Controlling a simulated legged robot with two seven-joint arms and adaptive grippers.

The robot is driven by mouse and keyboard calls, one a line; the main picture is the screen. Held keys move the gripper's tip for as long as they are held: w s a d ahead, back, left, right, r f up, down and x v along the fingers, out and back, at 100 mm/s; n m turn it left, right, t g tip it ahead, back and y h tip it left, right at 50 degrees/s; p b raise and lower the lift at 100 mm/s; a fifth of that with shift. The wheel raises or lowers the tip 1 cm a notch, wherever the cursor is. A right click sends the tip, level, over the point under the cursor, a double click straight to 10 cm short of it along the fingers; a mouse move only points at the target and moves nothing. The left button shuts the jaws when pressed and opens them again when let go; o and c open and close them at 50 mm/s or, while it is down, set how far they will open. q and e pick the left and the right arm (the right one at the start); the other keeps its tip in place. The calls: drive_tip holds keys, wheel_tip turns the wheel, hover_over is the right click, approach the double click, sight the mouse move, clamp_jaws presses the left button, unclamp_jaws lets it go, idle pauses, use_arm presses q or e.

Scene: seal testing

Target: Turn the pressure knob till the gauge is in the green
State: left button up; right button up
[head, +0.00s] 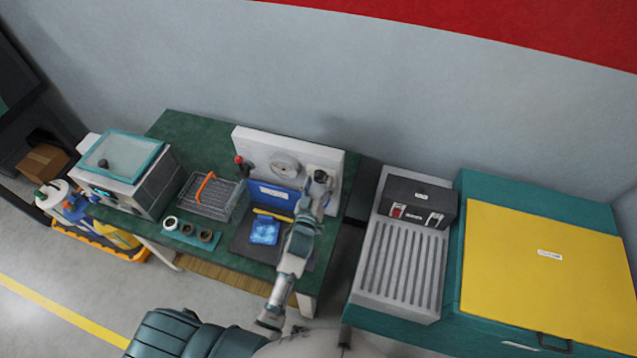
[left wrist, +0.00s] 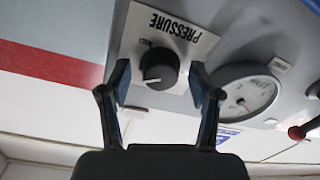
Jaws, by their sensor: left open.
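The black pressure knob (left wrist: 159,68) sits on a white plate marked PRESSURE (left wrist: 185,27) in the left wrist view. A white line marks its rim. My left gripper (left wrist: 160,80) is open, one finger on each side of the knob, with gaps between fingers and knob. The round white gauge (left wrist: 246,98) is right of the plate; its needle and colour zones are too small to read surely. In the head view the gauge (head: 285,165) is on the upright grey panel (head: 262,143), and my left gripper (head: 320,180) is at its right part, covering the knob. My right gripper is not seen.
A red-topped lever (head: 239,161) stands left of the gauge. On the green bench (head: 185,125) are a wire basket (head: 207,197), a blue bin (head: 272,195), a dark mat with a blue packet (head: 265,231), and a teal-lidded machine (head: 128,165). A yellow-lidded chest (head: 545,275) stands right.

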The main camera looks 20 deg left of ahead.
use_arm(q)
drive_tip(key=c, duration=1.1)
drive_tip(key=shift+m, duration=0.6)
drive_tip(key=shift+c, duration=0.2)
drive_tip(key=o, duration=1.1)
drive_tip(key=shift+o, duration=0.2)
